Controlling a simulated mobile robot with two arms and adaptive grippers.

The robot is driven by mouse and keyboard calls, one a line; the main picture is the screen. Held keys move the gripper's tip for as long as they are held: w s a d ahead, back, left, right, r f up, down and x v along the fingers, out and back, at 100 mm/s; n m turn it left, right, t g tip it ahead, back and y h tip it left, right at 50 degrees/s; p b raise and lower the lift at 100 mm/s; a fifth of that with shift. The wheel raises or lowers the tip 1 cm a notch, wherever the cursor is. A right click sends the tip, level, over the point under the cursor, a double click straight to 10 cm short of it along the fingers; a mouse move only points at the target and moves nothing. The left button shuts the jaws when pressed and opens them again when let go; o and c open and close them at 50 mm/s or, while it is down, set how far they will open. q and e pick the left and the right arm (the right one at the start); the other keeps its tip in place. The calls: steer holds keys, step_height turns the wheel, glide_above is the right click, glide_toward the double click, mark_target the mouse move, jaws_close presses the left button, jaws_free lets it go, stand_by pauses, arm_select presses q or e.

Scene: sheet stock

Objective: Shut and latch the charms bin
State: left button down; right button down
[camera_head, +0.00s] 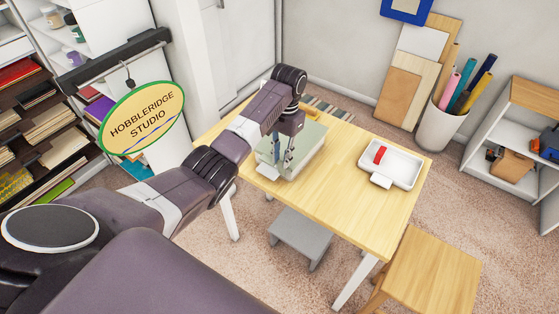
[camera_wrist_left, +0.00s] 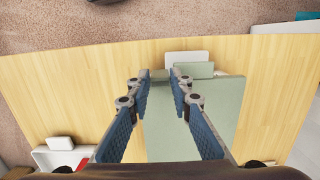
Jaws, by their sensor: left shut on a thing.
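The charms bin (camera_head: 308,153) is a pale green box on the left part of the table, with a small white label (camera_head: 268,171) at its near edge. In the left wrist view its flat green top (camera_wrist_left: 218,105) lies under the fingers, with a green tab (camera_wrist_left: 193,69) beside the white label (camera_wrist_left: 187,57). My left gripper (camera_head: 282,163) points down at the bin; its fingers (camera_wrist_left: 158,76) are shut on part of the bin's near edge. The exact held part is hard to see. I cannot tell whether the latch is fastened. My right gripper is out of view.
A white tray (camera_head: 408,174) with a red item (camera_head: 380,154) stands on the right of the wooden table (camera_head: 335,193). A small orange item (camera_head: 310,112) lies behind the bin. A stool (camera_head: 430,270) stands in front right. The table between bin and tray is clear.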

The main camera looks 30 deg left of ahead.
arm_select(q)
steer(key=shift+w+d+f+g+b, duration=0.15)
steer(key=shift+f+g+b, duration=0.15)
steer(key=shift+g, duration=0.2)
steer(key=c, duration=2.1)
jaws_free()
steer(key=o, duration=0.4)
steer(key=shift+w, duration=0.1)
steer(key=shift+r, duration=0.1)
steer(key=shift+r, duration=0.1)
steer(key=r, duration=0.3)
steer(key=w+r, duration=0.1)
steer(key=r, duration=0.3)
steer(key=w+r, duration=0.1)
steer(key=r, duration=0.3)
steer(key=shift+w+r, duration=0.1)
steer(key=shift+r, duration=0.15)
